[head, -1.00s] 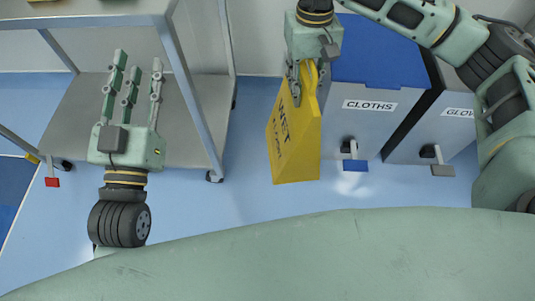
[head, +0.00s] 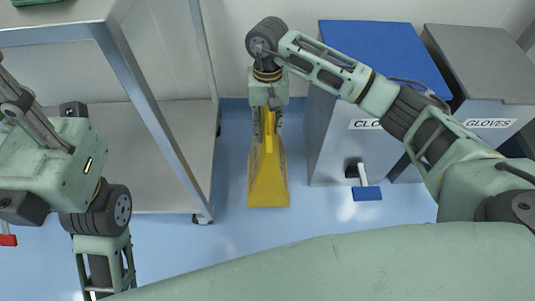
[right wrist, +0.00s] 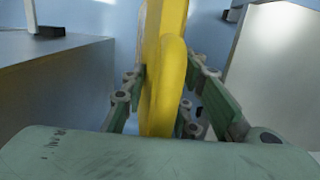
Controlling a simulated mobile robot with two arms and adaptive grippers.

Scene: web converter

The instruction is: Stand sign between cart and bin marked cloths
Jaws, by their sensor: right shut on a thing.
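The yellow sign (head: 268,180) hangs upright from my right gripper (head: 268,122), in the gap between the metal cart (head: 165,165) and the bin marked cloths (head: 335,145). The gripper is shut on the top of the sign; in the right wrist view the yellow sign (right wrist: 165,80) runs between the fingers. Its lower edge is close to the floor; I cannot tell whether it touches. The bin has a blue lid, and my right arm hides part of its label. My left gripper (head: 15,95) is at the left edge over the cart, partly cut off, its opening unclear.
A bin marked gloves (head: 490,123) with a grey lid stands right of the cloths bin. The cloths bin's blue pedal (head: 367,193) sticks out in front. A cart caster (head: 203,218) is left of the sign. Blue floor (head: 320,215) in front is clear.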

